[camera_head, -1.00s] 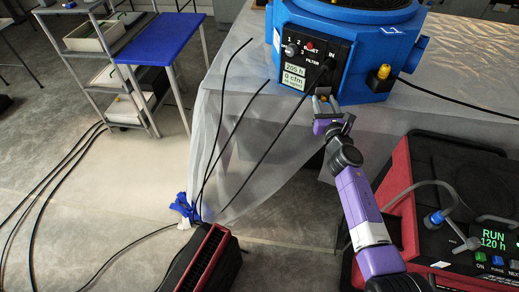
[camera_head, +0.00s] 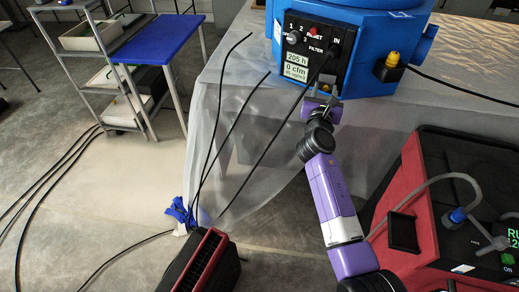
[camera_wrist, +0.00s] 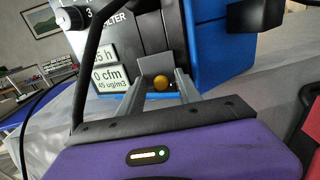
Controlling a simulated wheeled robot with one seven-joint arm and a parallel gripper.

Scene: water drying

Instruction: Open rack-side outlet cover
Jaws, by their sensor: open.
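A blue machine (camera_head: 400,48) stands on the sheeted table, with a black panel of knobs and readouts (camera_head: 312,45) facing me. In the wrist view, a small grey plate (camera_wrist: 155,64) with a round yellow knob (camera_wrist: 160,83) sits at the panel's lower edge. I cannot tell for certain that this plate is the outlet cover. My gripper (camera_head: 322,99) is at the panel's lower edge. Its fingers (camera_wrist: 158,92) are open, one on each side of the yellow knob in the picture; contact cannot be told. In the head view the gripper mostly hides the plate.
A black fitting with a yellow top (camera_head: 391,66) juts from the machine's right side with a cable. A hose (camera_wrist: 90,60) passes close left of my gripper. A red-black unit (camera_head: 460,200) stands at right. A shelf rack (camera_head: 85,50) and blue table (camera_head: 160,40) are at left.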

